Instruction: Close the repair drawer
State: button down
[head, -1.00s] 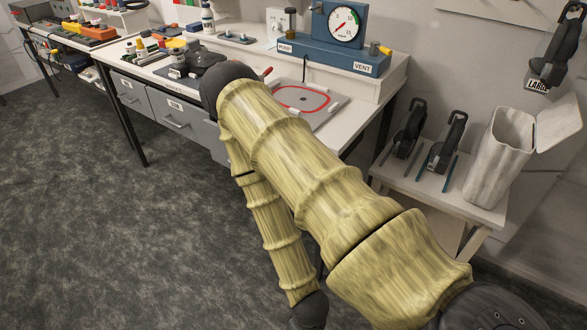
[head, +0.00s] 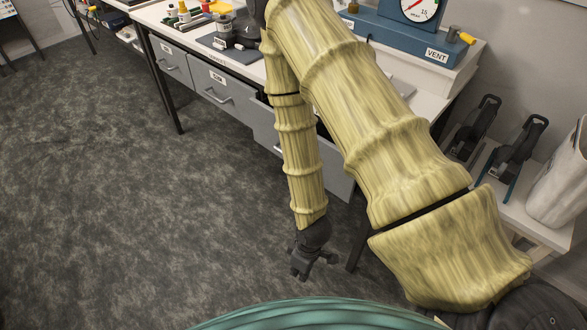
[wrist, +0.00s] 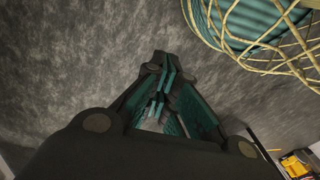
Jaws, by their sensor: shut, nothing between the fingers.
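A grey drawer (head: 339,176) under the right part of the white bench stands pulled out, with a dark gap behind its front. My forearm crosses in front of it and hides its middle; I can read no label on it, so I cannot confirm that it is the repair drawer. My gripper (head: 314,266) hangs over the floor in front of and below this drawer, apart from it. In the wrist view my gripper (wrist: 161,88) has its fingers together, with nothing held and grey floor around them.
Two other grey drawers, the labelled middle one (head: 222,88) and the left one (head: 172,63), look shut. A low white side table (head: 528,207) with black tools stands at the right. The carpet (head: 120,220) at the left is clear.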

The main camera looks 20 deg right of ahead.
jog(key=w+d+r+n+t+h, duration=0.1)
jog(key=w+d+r+n+h, duration=0.15)
jog(key=w+r+n, duration=0.75)
jog(key=w+d+r+n+t+h, duration=0.1)
jog(key=w+d+r+n+h, duration=0.15)
jog(key=w+r+n, duration=0.85)
jog(key=w+d+f+m, duration=0.1)
jog(key=w+d+f, duration=0.1)
jog(key=d+f, duration=0.1)
jog(key=w+d+f+m+y+p, duration=0.1)
jog(key=w+d+f+m, duration=0.1)
jog(key=f, duration=0.4)
jog(key=shift+w+d+f, duration=0.25)
jog(key=shift+w+d, duration=0.3)
jog(key=shift+w, duration=0.05)
